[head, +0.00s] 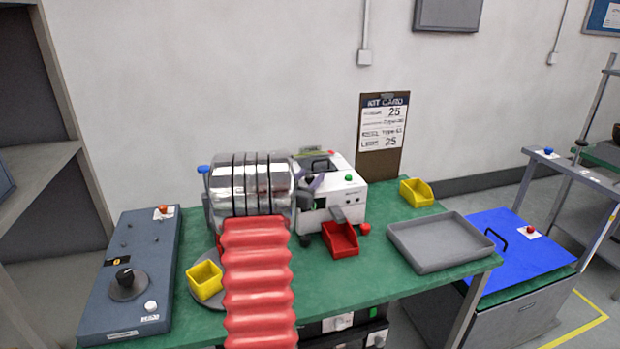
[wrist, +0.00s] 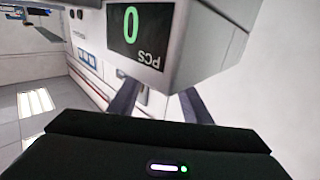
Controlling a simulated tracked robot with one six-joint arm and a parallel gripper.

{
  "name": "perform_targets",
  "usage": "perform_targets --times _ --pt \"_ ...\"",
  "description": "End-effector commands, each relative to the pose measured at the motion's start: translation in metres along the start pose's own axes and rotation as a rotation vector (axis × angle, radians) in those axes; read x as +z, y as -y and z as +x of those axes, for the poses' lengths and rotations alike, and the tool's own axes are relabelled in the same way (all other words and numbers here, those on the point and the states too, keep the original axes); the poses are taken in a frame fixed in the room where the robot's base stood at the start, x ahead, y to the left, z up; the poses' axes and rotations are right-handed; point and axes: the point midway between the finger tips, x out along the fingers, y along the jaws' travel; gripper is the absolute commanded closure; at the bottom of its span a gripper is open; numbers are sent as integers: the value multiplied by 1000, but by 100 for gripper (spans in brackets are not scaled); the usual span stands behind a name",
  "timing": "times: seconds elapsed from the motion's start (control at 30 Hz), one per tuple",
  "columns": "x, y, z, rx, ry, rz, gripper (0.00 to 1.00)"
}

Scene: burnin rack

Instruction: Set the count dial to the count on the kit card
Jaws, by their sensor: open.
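The kit card (head: 383,130) hangs on the wall behind the bench; the number 25 reads on an upper line and again on the bottom line. A blue-grey control box (head: 135,250) at the bench's left end carries a black knob (head: 124,278) on a round grey disc; its markings are too small to read, and I cannot tell whether it is the count dial. In the wrist view my gripper (wrist: 158,104) is open, with nothing seen between its fingers. A display (wrist: 138,35) beyond them shows a green 0 and PCS, upside down.
A white machine (head: 332,195) stands mid-bench with a red bin (head: 341,240) before it. Yellow bins (head: 205,280) (head: 417,192) and an empty grey tray (head: 437,241) are on the green bench. My red-sleeved arm hides part of the bench middle.

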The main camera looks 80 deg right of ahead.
Motion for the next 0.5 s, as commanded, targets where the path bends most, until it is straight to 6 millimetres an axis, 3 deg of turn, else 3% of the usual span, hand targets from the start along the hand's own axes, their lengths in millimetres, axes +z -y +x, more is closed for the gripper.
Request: perform_targets --times 0.37,0.5 --pt "0 0 5 -1 -1 0 56" --pt "0 1 4 -1 -1 0 66"
